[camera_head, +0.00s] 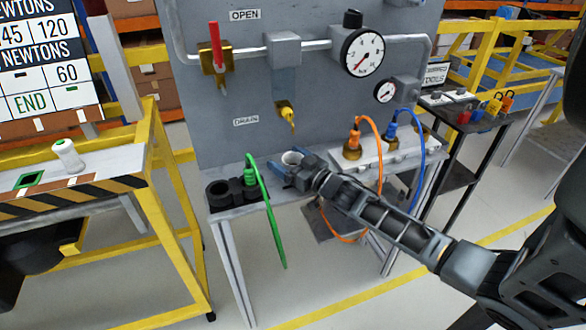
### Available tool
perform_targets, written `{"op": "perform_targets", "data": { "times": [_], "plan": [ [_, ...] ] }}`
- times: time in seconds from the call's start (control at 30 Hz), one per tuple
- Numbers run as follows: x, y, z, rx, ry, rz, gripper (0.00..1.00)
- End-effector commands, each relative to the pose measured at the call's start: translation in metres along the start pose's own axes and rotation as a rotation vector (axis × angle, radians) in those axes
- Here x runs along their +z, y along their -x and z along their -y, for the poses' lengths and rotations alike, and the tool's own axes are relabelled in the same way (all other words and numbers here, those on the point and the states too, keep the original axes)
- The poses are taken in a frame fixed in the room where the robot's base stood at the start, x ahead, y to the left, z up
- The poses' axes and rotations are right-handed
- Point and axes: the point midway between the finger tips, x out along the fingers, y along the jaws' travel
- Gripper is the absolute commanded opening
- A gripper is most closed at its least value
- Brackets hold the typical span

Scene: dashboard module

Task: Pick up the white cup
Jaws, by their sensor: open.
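The cup's lower part is partly hidden by my gripper. I cannot tell whether either finger touches the cup.
Left of my gripper, a black holder (219,194) and a green plug (250,177) with a hanging green cable stand on the bench. Right of it are an orange connector (353,145) and a blue connector (391,133) with cables. A white canister (68,155) stands on the left table.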

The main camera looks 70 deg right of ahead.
Motion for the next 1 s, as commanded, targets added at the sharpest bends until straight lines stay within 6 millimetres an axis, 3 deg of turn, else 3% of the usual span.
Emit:
{"op": "perform_targets", "data": {
  "times": [0.1, 0.67, 1.0],
  "plan": [
    [0.0001, 0.0002, -0.0001, 0.000, 0.000, 0.000, 0.89],
    [0.0001, 0.0004, -0.0001, 0.000, 0.000, 0.000, 0.36],
    [-0.0022, 0.0026, -0.0008, 0.000, 0.001, 0.000, 0.35]
  ]
}}
